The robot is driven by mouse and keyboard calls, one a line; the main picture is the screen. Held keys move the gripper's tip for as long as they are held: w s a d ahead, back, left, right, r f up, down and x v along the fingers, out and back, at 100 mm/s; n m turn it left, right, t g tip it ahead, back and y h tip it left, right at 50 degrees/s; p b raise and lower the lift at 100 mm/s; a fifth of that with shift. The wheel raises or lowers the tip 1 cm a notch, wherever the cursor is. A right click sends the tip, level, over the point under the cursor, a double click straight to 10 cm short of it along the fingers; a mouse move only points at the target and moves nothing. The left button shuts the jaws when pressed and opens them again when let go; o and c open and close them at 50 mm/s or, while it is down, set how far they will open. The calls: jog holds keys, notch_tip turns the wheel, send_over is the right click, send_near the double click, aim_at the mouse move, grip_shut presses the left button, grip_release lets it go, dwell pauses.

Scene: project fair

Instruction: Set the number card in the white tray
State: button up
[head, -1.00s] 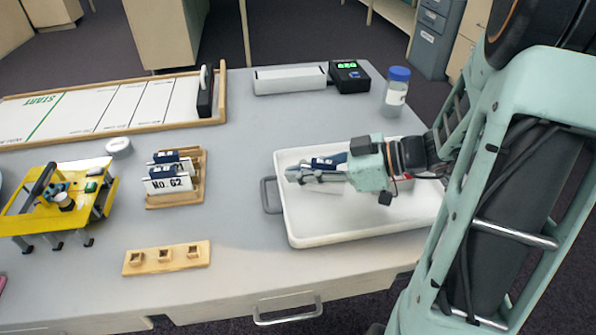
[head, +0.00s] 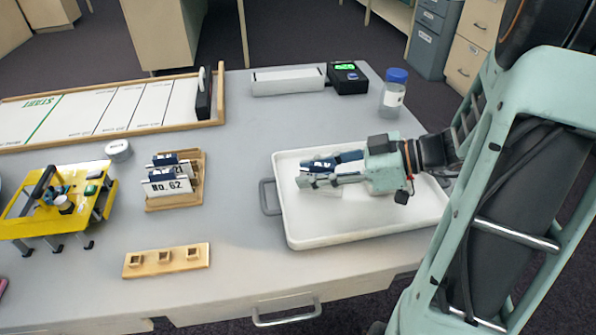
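The white tray (head: 285,217) lies on the right part of the grey table. My gripper (head: 318,175) is over the tray, its fingers pointing left and low above the floor of it. A dark blue clip piece (head: 318,166), like those on the racked cards, shows at the fingertips; the card itself is mostly hidden by the fingers. Whether the fingers grip it or stand apart around it is unclear. A card marked No. 62 (head: 167,187) stands in a wooden rack (head: 175,206) left of the tray, with another blue-clipped card (head: 165,159) behind it.
A small wooden block with square holes (head: 167,261) lies at the front. A yellow stand (head: 60,215) is at left, a white roll (head: 118,150) near it. A blue-capped bottle (head: 394,95) and black display box (head: 347,79) stand behind the tray. Table between rack and tray is clear.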

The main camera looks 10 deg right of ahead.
jog(key=p+v, duration=0.1)
jog(key=v, duration=0.7)
jog(key=shift+s+d+r, duration=0.1)
jog(key=shift+d+r, duration=0.05)
jog(key=shift+d, duration=0.1)
